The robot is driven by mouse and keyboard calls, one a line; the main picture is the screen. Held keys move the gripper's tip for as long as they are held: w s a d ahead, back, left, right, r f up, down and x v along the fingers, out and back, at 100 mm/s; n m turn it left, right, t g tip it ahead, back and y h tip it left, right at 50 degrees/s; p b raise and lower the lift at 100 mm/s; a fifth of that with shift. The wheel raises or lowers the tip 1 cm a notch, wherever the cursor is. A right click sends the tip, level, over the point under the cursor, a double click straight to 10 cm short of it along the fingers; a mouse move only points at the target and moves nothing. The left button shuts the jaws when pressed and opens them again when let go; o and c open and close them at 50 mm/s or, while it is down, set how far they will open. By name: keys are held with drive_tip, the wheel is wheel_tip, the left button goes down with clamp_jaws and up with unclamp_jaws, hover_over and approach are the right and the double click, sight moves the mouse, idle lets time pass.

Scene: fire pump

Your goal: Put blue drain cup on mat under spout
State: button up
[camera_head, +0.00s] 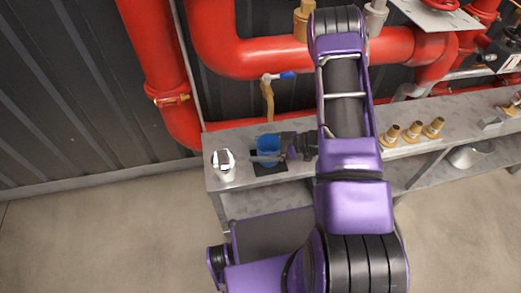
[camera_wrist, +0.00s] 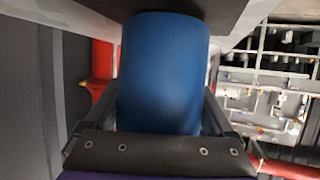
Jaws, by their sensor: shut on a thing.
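The blue drain cup (camera_head: 268,144) is on or just above the dark mat (camera_head: 270,169) at the left part of the metal bench. My gripper (camera_head: 268,155) reaches in from the right and is shut on the cup. The brass spout (camera_head: 268,104) with a blue handle hangs from the red pipe, above and behind the cup. In the wrist view the blue cup (camera_wrist: 164,75) fills the space between my fingers. Its far end meets a dark surface (camera_wrist: 205,8), which looks like the mat. I cannot tell whether they touch.
A shiny metal vessel (camera_head: 224,165) stands left of the mat, close to my fingertips. Several brass fittings (camera_head: 413,131) stand on the bench at right. The bench (camera_head: 222,140) has a lower shelf. Red pipes (camera_head: 240,55) run behind it. My arm hides the bench's middle.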

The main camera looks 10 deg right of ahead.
drive_tip(key=shift+f, duration=0.4)
drive_tip(key=o, duration=1.1)
drive_tip(key=shift+r, duration=0.1)
drive_tip(key=shift+d+r, duration=0.15)
drive_tip(key=shift+d, duration=0.1)
drive_tip(key=p+v, duration=0.1)
drive_tip(key=v, duration=1)
drive_tip(key=shift+s+d+r, duration=0.15)
drive_tip(key=shift+d, duration=0.05)
